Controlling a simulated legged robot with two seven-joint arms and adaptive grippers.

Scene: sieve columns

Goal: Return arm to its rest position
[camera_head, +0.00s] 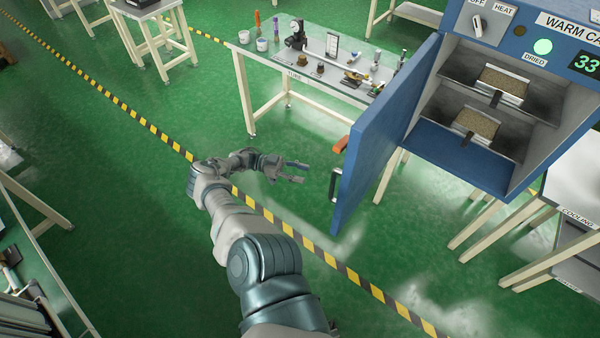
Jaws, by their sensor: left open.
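My left arm reaches up from the bottom of the head view and bends to the right at its far end. My left gripper (304,173) is open, its two fingers apart with nothing between them. It is over the green floor, to the left of the open blue cabinet door (384,136) and apart from the door handle (335,185). My right gripper is not in view.
The warm cabinet (482,170) stands open at the right, holding two trays of grainy material (503,82). A lab table (310,76) with small tools is behind. A cooling rack (578,213) is at the far right.

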